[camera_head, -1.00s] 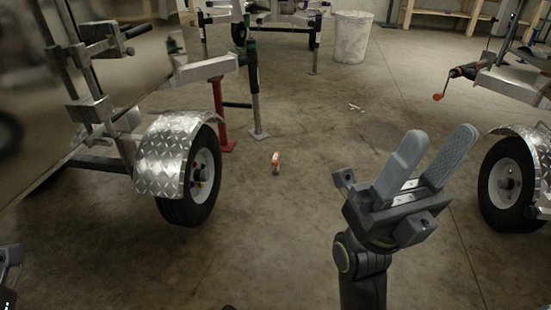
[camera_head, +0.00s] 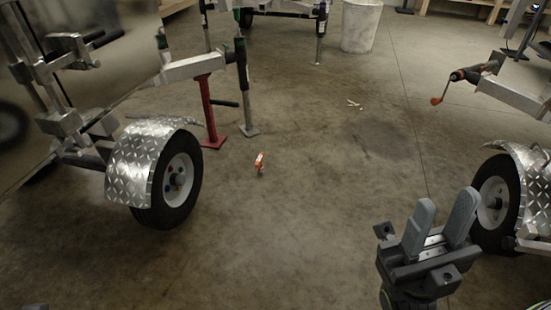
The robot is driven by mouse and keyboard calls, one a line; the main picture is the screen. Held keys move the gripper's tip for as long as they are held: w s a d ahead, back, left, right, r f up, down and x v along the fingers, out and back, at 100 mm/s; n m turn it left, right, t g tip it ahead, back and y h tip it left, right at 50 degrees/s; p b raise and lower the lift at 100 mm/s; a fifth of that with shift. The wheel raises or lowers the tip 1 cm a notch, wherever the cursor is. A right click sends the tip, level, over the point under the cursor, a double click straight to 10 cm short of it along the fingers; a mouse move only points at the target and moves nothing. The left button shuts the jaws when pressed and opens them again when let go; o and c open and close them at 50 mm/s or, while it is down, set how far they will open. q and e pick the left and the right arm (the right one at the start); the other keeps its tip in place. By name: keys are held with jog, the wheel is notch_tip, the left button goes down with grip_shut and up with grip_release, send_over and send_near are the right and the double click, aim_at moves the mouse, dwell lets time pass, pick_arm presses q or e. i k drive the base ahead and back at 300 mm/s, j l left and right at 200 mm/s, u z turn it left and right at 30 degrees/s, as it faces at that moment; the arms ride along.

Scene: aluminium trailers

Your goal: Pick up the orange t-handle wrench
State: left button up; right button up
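A small orange and white object with a dark lower end (camera_head: 260,163) is on the concrete floor near the middle of the head view. It may be the t-handle wrench, but it is too small to tell its shape. My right gripper (camera_head: 444,218) is at the lower right, pointing up, with its two grey fingers apart and nothing between them. It is well to the right of the orange object and nearer to me. My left gripper does not show.
A trailer wheel under a diamond-plate fender (camera_head: 147,160) stands at the left. Another wheel (camera_head: 493,203) is behind my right gripper. A red stand (camera_head: 208,112) and a white bin (camera_head: 360,25) are farther back.

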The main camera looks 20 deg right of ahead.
aim_at(259, 165)
jog(key=i+l+u, duration=0.1)
jog(key=i+l, duration=1.05)
jog(key=i+j, duration=0.25)
jog(key=i, duration=0.15)
jog(key=i+j, duration=0.25)
jog(key=i, duration=0.15)
